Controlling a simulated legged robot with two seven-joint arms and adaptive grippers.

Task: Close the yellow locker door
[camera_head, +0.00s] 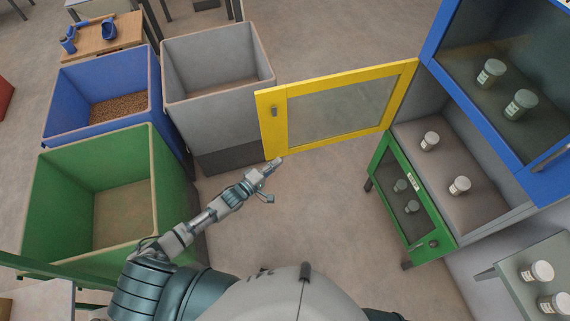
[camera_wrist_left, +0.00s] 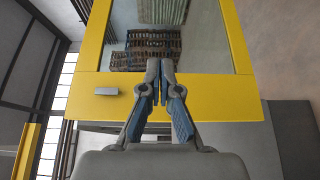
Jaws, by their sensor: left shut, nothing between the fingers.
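The yellow locker door (camera_head: 276,128) stands wide open, swung out to the left from the locker. It has a glass pane and a small grey handle (camera_head: 274,112) near its free edge. Inside the open compartment (camera_head: 405,130) stand two white-lidded jars (camera_head: 430,141). My left gripper (camera_head: 274,168) is shut and empty, near the lower free corner of the door. In the left wrist view the shut fingers (camera_wrist_left: 160,88) are in front of the door's yellow frame (camera_wrist_left: 222,111), with the handle (camera_wrist_left: 106,91) to their left. I cannot tell whether they touch it. My right gripper is not in view.
A blue-framed door (camera_head: 432,45) and a green-framed door (camera_head: 385,205) with jars behind them adjoin the compartment. Grey (camera_head: 215,110), blue (camera_head: 95,125) and green (camera_head: 60,235) bins stand at the left. A side table (camera_head: 500,285) with jars is at lower right. Floor (camera_head: 320,200) below the door is clear.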

